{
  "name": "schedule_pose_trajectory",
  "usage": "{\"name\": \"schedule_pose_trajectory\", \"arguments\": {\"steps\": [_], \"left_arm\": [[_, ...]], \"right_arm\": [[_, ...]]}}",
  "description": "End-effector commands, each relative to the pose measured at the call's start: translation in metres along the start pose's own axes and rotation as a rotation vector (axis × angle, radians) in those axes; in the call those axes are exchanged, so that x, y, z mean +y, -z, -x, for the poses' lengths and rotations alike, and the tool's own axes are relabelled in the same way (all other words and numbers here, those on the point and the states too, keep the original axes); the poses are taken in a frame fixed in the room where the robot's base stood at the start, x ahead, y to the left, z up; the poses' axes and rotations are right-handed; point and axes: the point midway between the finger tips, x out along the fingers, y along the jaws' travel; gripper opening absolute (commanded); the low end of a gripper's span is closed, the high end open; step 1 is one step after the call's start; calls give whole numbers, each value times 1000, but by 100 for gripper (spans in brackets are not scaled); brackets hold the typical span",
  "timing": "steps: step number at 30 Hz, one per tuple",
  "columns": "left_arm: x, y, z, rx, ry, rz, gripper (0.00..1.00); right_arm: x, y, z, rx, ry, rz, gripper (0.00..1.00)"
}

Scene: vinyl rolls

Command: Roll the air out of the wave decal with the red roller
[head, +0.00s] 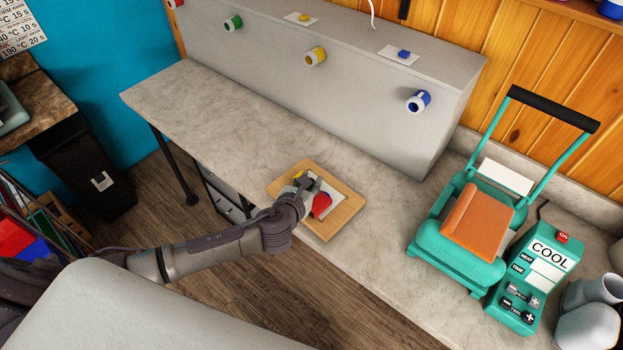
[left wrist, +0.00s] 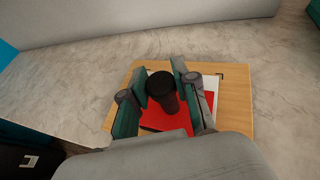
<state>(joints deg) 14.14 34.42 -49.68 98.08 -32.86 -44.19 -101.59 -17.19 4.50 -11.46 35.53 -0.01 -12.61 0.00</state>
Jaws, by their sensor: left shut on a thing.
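My left gripper (head: 306,184) is over the wooden board (head: 345,219) on the counter and hides part of it. In the left wrist view its fingers (left wrist: 160,82) are closed around the black, upright handle of the red roller (left wrist: 163,92). The roller's red part (head: 321,205) shows beside the fingers, low over a white sheet (head: 338,212) on the board. I cannot tell whether it touches the sheet. A small yellow patch (head: 299,174) shows behind the gripper. The wave decal cannot be made out; the gripper and roller cover much of the sheet. My right gripper is not in view.
A teal heat press (head: 433,245) with an orange pad and its control box (head: 530,285) stand at the right. A grey raised ledge (head: 330,85) with coloured rolls runs along the back. The counter (head: 215,120) left of the board is clear.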

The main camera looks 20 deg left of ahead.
Motion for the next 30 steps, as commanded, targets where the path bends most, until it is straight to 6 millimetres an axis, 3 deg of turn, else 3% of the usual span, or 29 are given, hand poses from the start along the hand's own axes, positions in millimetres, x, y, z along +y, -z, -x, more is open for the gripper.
{"name": "schedule_pose_trajectory", "arguments": {"steps": [8,30], "left_arm": [[0,0,-2,2,-1,0,0],[-16,-13,-33,0,1,1,0]], "right_arm": [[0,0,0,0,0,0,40],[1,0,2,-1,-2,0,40]]}}
